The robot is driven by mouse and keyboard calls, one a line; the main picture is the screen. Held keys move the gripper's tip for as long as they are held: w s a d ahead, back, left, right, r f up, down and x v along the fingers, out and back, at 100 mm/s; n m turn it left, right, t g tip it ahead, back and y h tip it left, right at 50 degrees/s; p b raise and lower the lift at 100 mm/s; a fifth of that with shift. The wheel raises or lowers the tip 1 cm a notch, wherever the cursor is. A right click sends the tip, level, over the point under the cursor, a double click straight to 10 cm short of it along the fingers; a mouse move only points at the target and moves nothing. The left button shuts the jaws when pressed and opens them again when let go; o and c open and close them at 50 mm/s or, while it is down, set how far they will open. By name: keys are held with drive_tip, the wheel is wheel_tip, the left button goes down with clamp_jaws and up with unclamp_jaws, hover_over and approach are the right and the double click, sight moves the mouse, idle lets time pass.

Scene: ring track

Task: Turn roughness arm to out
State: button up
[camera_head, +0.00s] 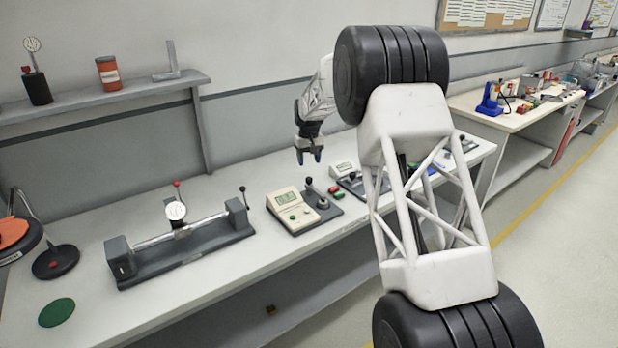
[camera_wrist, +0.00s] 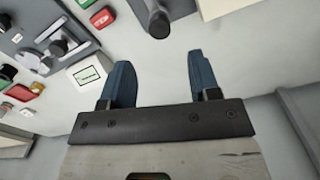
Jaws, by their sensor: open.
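My gripper (camera_head: 309,156) is open and empty, pointing down above the back of the workbench. In the wrist view its two blue fingers (camera_wrist: 156,85) are spread apart with bare bench between them. I cannot tell for sure which part is the roughness arm. A cream tester (camera_head: 293,208) with a display stands on a grey base below and left of the gripper, with a dark knob (camera_head: 323,203) beside it. A second grey unit (camera_head: 350,178) with a display and a lever stands right of the gripper. The wrist view shows a grey panel with a rotary lever (camera_wrist: 60,46) left of the fingers.
A bench gauge with a dial (camera_head: 176,211) stands left on the workbench (camera_head: 85,300). A dark round post (camera_wrist: 157,22) rises ahead of the fingers in the wrist view. A shelf (camera_head: 110,97) hangs on the wall. My white arm structure hides part of the bench's right side.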

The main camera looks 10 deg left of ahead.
sight(309, 178)
drive_tip(key=shift+f, duration=3.9)
clamp_jaws()
